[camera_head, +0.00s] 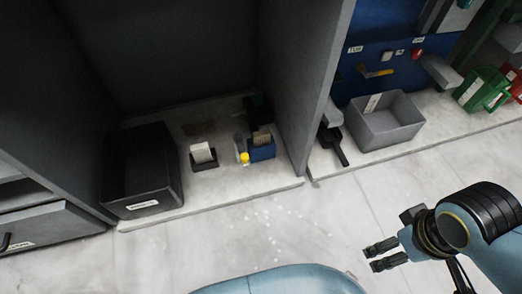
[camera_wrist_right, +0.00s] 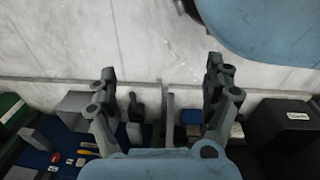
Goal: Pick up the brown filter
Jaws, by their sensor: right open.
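A small brown piece (camera_head: 262,138), possibly the brown filter, shows at the top of a small blue holder (camera_head: 263,153) on the low shelf. It is too small to tell its shape. A faint dark brown flat patch (camera_head: 200,129) lies farther back on the same shelf. My right gripper (camera_head: 376,257) is open and empty at the lower right, over the floor, well apart from the holder. In the right wrist view its two fingers (camera_wrist_right: 160,78) stand wide apart with nothing between them. My left gripper is not in view.
A black bin (camera_head: 140,200) stands left on the shelf, then a dark holder with white sheets (camera_head: 203,155) and a yellow-capped item (camera_head: 244,159). A grey upright panel (camera_head: 300,90) divides this bay from one with a grey bin (camera_head: 385,125) and black scoop (camera_head: 332,145). The floor in front is clear.

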